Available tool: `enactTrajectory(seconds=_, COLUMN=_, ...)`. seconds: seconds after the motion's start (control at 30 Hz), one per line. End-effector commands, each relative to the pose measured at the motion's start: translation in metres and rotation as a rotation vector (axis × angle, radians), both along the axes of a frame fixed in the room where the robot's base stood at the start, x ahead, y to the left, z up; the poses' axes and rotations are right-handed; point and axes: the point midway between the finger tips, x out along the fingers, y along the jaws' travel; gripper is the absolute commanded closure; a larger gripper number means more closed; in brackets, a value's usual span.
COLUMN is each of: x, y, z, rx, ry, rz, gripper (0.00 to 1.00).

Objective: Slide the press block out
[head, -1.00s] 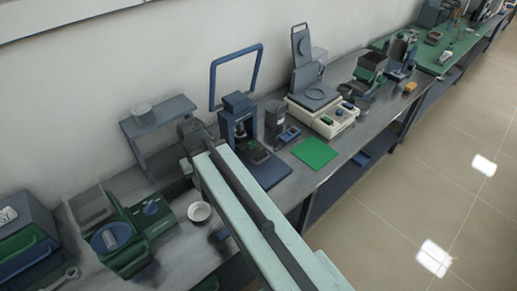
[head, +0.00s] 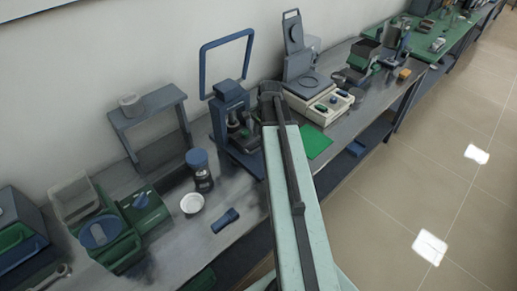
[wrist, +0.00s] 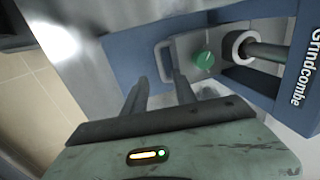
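Contact with the handle is not clear. In the head view the gripper end (head: 270,92) is right of the press.
A blue-lidded jar (head: 200,172), a white dish (head: 192,203) and a small blue item (head: 225,220) lie left of my arm. A balance-like device (head: 318,98) and a green mat (head: 314,141) are to the right. A grey stand (head: 150,115) is behind.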

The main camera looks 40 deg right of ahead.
Motion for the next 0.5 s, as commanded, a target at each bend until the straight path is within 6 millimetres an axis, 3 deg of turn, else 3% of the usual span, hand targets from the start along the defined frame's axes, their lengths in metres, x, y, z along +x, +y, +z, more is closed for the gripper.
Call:
enactTrajectory(seconds=0.23, x=0.002, y=0.0, z=-0.012, rx=0.0, ry=0.0, rz=-0.001, gripper=0.67)
enactTrajectory(seconds=0.5, x=0.01, y=0.002, z=-0.058, rx=0.0, ry=0.0, rz=0.002, gripper=0.67)
